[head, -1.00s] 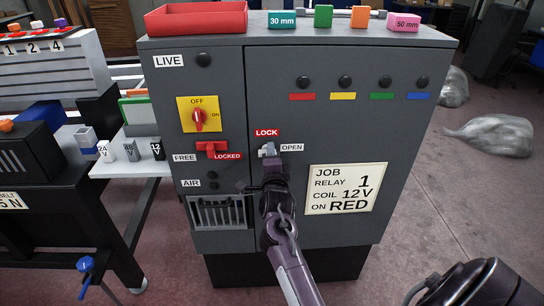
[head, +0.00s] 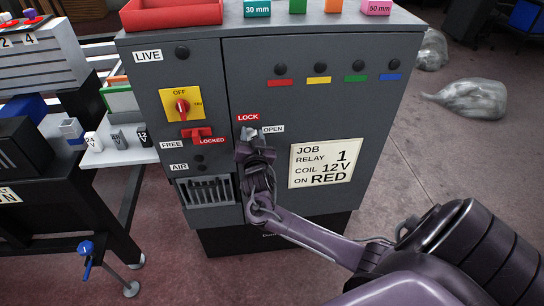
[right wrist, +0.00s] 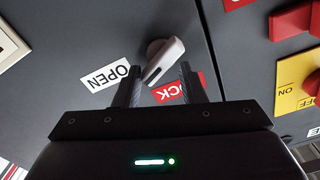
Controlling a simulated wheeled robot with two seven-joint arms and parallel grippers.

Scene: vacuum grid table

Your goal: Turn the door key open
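The door key (head: 249,131) is a small pale grey lever on a dark round lock on the grey cabinet's door, between the red LOCK label (head: 248,117) and the white OPEN label (head: 273,129). In the head view my right gripper (head: 252,144) is right at the key and hides its lower part. In the right wrist view the key (right wrist: 163,61) stands slanted, its near end between the two labels. The open fingers of the right gripper (right wrist: 159,72) lie on either side of it, with visible gaps. My left gripper is not in view.
The cabinet front carries a yellow OFF/ON switch (head: 182,106), a red FREE/LOCKED slider (head: 196,134), a wire basket (head: 205,192) and a job card (head: 324,161). A red tray (head: 171,14) and coloured blocks stand on top. A table with small cups is at left.

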